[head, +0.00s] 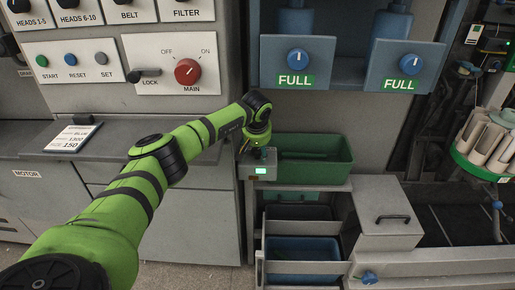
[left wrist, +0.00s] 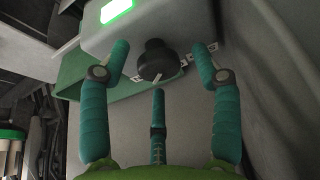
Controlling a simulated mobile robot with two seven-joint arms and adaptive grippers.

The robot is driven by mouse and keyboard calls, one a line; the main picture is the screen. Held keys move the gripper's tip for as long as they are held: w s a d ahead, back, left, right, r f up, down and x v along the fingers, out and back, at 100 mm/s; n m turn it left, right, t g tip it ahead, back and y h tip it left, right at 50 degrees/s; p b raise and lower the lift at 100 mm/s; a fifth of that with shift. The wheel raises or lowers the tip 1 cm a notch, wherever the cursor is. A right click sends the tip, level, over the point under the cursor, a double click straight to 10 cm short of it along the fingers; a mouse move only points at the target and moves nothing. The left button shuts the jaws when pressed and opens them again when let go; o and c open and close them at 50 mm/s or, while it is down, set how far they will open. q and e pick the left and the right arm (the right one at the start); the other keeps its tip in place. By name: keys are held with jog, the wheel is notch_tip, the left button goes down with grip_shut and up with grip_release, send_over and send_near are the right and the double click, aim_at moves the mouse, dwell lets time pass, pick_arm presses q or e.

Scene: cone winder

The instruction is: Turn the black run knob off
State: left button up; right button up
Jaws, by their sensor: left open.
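The black knob (left wrist: 156,61) sits on the front of a small grey box (left wrist: 200,18) with a lit green display (left wrist: 116,10). In the head view the box (head: 261,158) stands beside the green bin, and my arm and hand cover most of the knob area. My left gripper (head: 248,143) is open in front of the box. In the left wrist view two fingers lie either side of the knob and a third is below it, with visible gaps. My right gripper is not in view.
A green bin (head: 318,150) stands right beside the box, above shelves with a blue bin (head: 302,249). A control panel with a red MAIN knob (head: 187,72) is at the upper left. Blue knobs (head: 298,59) marked FULL are above. A grey lidded box (head: 386,220) is at the right.

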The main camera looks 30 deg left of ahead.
pick_arm(q)
jog(key=c, duration=1.2)
jog(key=shift+o, duration=0.2)
jog(key=shift+r+n, duration=0.1)
jog(key=shift+n, duration=0.2)
jog(key=shift+w+d+n+g+y, duration=0.15)
jog(key=shift+n+g+y, duration=0.25)
jog(key=shift+n, duration=0.8)
jog(key=shift+n+y+b, duration=0.3)
jog(key=shift+n+b, duration=0.25)
jog(key=shift+n, duration=0.35)
jog(key=shift+w+n+g+b, duration=0.1)
jog(key=shift+n+g+b, duration=0.5)
jog(key=shift+n+b, duration=0.5)
jog(key=shift+n+g+y+b, duration=0.3)
jog(key=shift+n+b, duration=0.7)
jog(key=shift+n, duration=0.1)
jog(key=shift+r, duration=0.1)
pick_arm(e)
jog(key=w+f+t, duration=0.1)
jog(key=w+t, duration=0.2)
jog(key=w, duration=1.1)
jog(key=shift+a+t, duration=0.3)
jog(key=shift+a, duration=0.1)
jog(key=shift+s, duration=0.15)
